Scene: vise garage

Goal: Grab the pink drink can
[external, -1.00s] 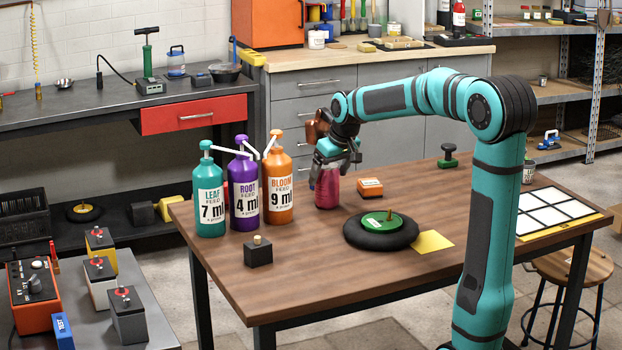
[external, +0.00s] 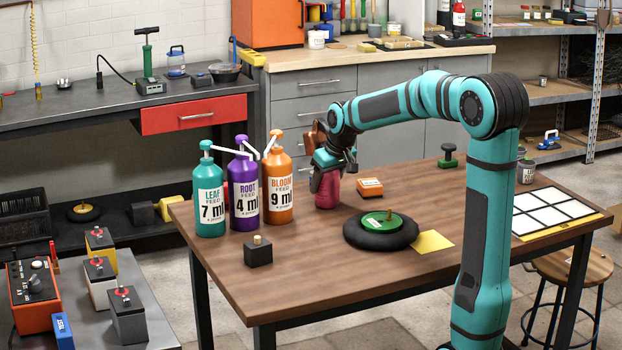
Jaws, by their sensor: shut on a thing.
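The pink drink can (external: 327,191) stands upright on the wooden table, right of the orange pump bottle. My gripper (external: 328,168) is at the top of the can, reaching down from the right and behind, and is shut on it. The fingers cover the can's upper end. The can's base appears to be at table level; I cannot tell whether it is lifted slightly.
Three pump bottles, teal (external: 209,200), purple (external: 243,192) and orange (external: 278,186), stand close on the left. An orange box (external: 369,187) lies right of the can. A black round pad with a green disc (external: 382,229) lies in front.

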